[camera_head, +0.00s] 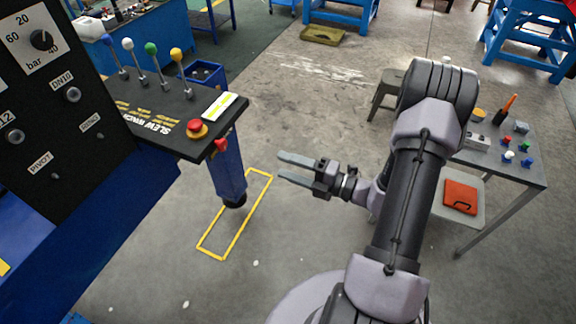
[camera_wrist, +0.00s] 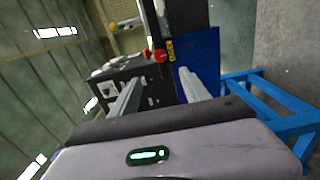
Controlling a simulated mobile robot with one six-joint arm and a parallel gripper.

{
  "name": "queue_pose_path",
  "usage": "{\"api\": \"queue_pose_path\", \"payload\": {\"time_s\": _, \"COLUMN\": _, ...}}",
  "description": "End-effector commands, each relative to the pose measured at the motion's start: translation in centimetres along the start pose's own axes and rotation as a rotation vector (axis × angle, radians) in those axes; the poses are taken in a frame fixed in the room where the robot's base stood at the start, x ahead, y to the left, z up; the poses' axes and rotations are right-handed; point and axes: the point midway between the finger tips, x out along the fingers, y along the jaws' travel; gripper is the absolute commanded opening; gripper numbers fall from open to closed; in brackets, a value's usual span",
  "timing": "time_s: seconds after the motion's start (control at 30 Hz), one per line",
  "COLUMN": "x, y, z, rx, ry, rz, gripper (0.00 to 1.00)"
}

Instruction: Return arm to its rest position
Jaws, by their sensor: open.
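My gripper (camera_head: 280,168) is open and empty in the head view, with its two fingers parallel and apart, pointing left. It hangs in free air to the right of the control stand's black lever panel (camera_head: 150,118). My arm reaches up from the bottom, bends at the elbow at upper right and comes back down to the wrist. In the wrist view both fingers of my gripper (camera_wrist: 160,95) show apart, with nothing between them. Beyond them are a dark box (camera_wrist: 135,72) and a red knob (camera_wrist: 158,56).
The panel carries several coloured levers and a red mushroom button (camera_head: 197,128). A yellow floor outline (camera_head: 222,246) surrounds the blue post (camera_head: 228,172). At right stand a grey side table (camera_head: 535,172) with small parts and a stool (camera_head: 388,84). Blue stands (camera_head: 525,35) are at the back.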

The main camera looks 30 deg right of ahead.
Motion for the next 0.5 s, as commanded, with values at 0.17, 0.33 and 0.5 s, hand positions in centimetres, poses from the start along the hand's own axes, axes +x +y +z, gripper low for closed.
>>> {"api": "queue_pose_path", "payload": {"time_s": 0.17, "x": 0.0, "y": 0.0, "z": 0.0, "rx": 0.0, "ry": 0.0, "rz": 0.0, "gripper": 0.54}}
{"api": "queue_pose_path", "payload": {"time_s": 0.33, "x": 0.1, "y": 0.0, "z": 0.0, "rx": 0.0, "ry": 0.001, "rz": 0.0, "gripper": 0.54}}
{"api": "queue_pose_path", "payload": {"time_s": 0.5, "x": 2.8, "y": 1.4, "z": -4.8, "rx": -0.298, "ry": 0.248, "rz": -0.049, "gripper": 0.54}}
